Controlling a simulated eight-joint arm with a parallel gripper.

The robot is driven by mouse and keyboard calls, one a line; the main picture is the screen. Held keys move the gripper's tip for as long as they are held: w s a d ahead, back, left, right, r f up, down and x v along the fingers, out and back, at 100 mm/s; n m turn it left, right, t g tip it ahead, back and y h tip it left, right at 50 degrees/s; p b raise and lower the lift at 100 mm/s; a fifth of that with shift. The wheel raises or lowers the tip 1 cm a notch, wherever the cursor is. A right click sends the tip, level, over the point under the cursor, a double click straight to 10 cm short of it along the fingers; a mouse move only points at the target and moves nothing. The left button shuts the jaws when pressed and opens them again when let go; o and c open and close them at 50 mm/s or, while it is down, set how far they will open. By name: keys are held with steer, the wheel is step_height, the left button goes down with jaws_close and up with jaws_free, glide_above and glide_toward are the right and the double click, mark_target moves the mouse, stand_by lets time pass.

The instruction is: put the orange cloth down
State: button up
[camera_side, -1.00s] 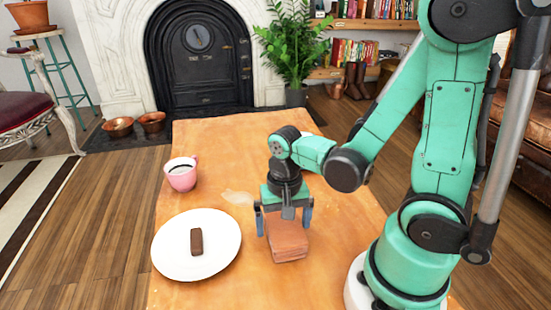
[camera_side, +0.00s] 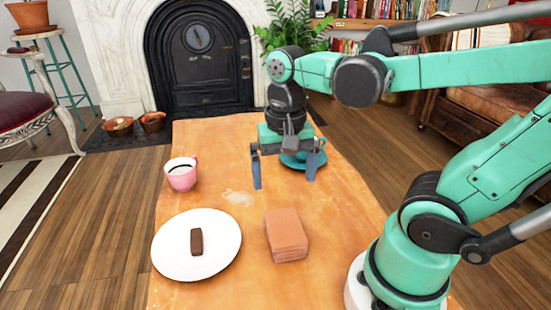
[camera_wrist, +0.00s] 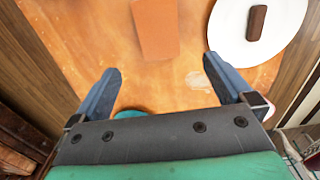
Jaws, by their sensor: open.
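The orange cloth (camera_side: 286,234) lies folded in a flat stack on the wooden table, to the right of the white plate. It also shows at the top of the wrist view (camera_wrist: 155,28). My gripper (camera_side: 284,184) is open and empty, raised above the table behind the cloth and apart from it. In the wrist view its two fingers (camera_wrist: 166,84) are spread wide with nothing between them but tabletop.
A white plate (camera_side: 170,245) holds a brown bar (camera_side: 196,242). A pink cup (camera_side: 181,175) with dark liquid stands behind the plate. A pale spill (camera_side: 239,198) lies mid-table. A teal cup and saucer (camera_side: 303,160) stand behind my gripper, partly hidden. The front right tabletop is clear.

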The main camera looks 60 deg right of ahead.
steer(key=w+n+t, duration=0.1)
steer(key=n+t, duration=0.1)
steer(key=n, duration=0.1)
steer(key=w+a+n+t, duration=0.1)
steer(key=w+n+t, duration=0.1)
steer(key=n, duration=0.1)
steer(key=w+a+n+t, duration=0.1)
steer(key=w+n+t, duration=0.1)
steer(key=n+t, duration=0.1)
steer(key=shift+a+r, duration=0.2)
stand_by(0.5)
steer(key=m+g, duration=0.6)
steer(key=m, duration=0.2)
glide_above(285, 225)
steer(key=w, duration=0.1)
step_height(285, 225, down, 6)
steer(key=shift+a+r, duration=0.15)
steer(key=shift+r, duration=0.05)
steer(key=shift+s+f+m+g, duration=0.4)
steer(key=shift+s+m+g, duration=0.05)
steer(key=shift+m+g, duration=0.05)
steer(key=shift+f, duration=2.65)
